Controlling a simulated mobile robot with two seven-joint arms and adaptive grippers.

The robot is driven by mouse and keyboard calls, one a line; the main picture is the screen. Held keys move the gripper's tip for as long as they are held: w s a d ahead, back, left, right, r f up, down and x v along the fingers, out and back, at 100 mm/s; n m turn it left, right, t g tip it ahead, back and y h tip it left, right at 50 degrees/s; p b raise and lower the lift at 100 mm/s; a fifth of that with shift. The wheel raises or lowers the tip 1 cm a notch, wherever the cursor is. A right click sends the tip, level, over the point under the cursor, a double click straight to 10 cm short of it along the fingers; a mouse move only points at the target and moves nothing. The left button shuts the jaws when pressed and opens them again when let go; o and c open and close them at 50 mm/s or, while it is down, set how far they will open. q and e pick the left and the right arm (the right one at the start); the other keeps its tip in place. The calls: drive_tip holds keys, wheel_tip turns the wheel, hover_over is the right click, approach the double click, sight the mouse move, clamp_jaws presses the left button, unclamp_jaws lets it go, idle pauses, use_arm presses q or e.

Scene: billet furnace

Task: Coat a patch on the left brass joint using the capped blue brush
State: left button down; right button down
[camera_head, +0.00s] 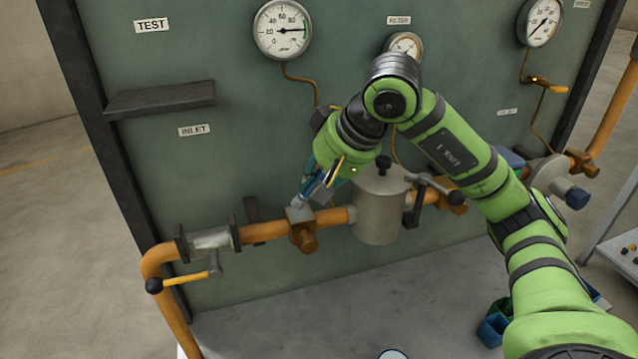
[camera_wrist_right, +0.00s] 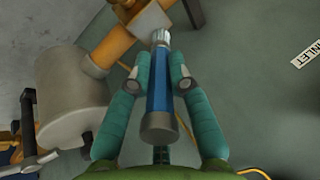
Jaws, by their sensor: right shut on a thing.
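My right gripper (camera_head: 323,172) is at the end of the green arm, above the left brass joint (camera_head: 303,228) on the orange pipe. In the right wrist view the gripper's teal fingers (camera_wrist_right: 160,80) are closed on both sides of the blue brush (camera_wrist_right: 159,82). The brush's pale ribbed tip (camera_wrist_right: 160,37) points away from the gripper, at the joint's block (camera_wrist_right: 148,22). In the head view the tip is at the top of the joint; I cannot tell whether it touches. I cannot tell whether a cap is on the tip. My left gripper is not in view.
A grey canister (camera_head: 380,215) stands on the pipe just right of the joint. A valve with a yellow handle (camera_head: 186,279) is to the left. A dark shelf (camera_head: 160,98) and gauges (camera_head: 282,30) are on the green panel. Blue bins (camera_head: 494,328) stand at lower right.

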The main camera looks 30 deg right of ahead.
drive_tip(key=shift+r, duration=0.1)
drive_tip(key=shift+r+p, duration=2.35)
drive_tip(key=shift+r, duration=0.55)
drive_tip(key=shift+r+p, duration=1.15)
drive_tip(key=shift+r, duration=0.4)
